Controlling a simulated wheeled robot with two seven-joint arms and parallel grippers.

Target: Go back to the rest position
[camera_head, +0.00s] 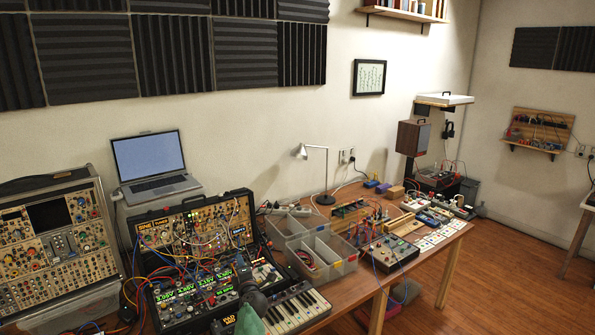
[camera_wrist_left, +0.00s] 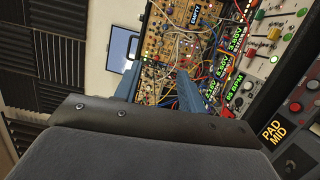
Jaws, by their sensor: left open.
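My left gripper (camera_head: 242,268) shows at the bottom of the head view, dark grey, in front of the open synth case (camera_head: 196,222) with its patch cables. In the left wrist view the gripper (camera_wrist_left: 160,85) has two blue fingers apart, with nothing between them but the case panel and cables behind. The case (camera_wrist_left: 178,22) fills the upper middle of that view. I cannot tell how far the fingers are from the cables. My right gripper is in neither view.
A small keyboard (camera_head: 297,308) lies right of my left gripper. Clear divided bins (camera_head: 322,262) stand beyond it on the wooden table (camera_head: 352,290). A laptop (camera_head: 150,165) stands behind the case, and a larger synth rack (camera_head: 58,240) is at left. Floor at right is open.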

